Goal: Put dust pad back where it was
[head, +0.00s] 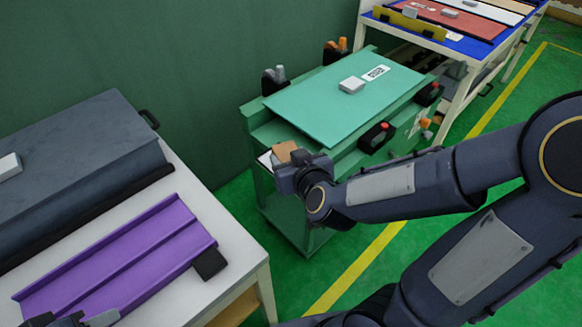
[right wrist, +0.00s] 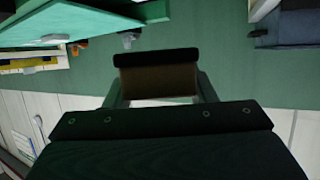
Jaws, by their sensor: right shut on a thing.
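My right gripper (head: 292,165) is at the near left corner of the green cart. It is shut on a tan-brown block, which I take to be the dust pad (head: 284,150). In the right wrist view the pad (right wrist: 158,80) sits between the two fingers, brown with a black strip along its far edge. A white patch (head: 265,160) shows beside the pad at the cart's corner; I cannot tell whether the pad touches it. My left gripper (head: 70,321) is only partly in view at the bottom left, and its jaws are not clear.
The green cart (head: 262,132) carries a teal panel (head: 330,105) with a pale block (head: 352,85) and dark clips around it. A white table (head: 225,222) at left holds a purple trim (head: 120,255) and a dark grey panel (head: 75,150). Green floor lies between them.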

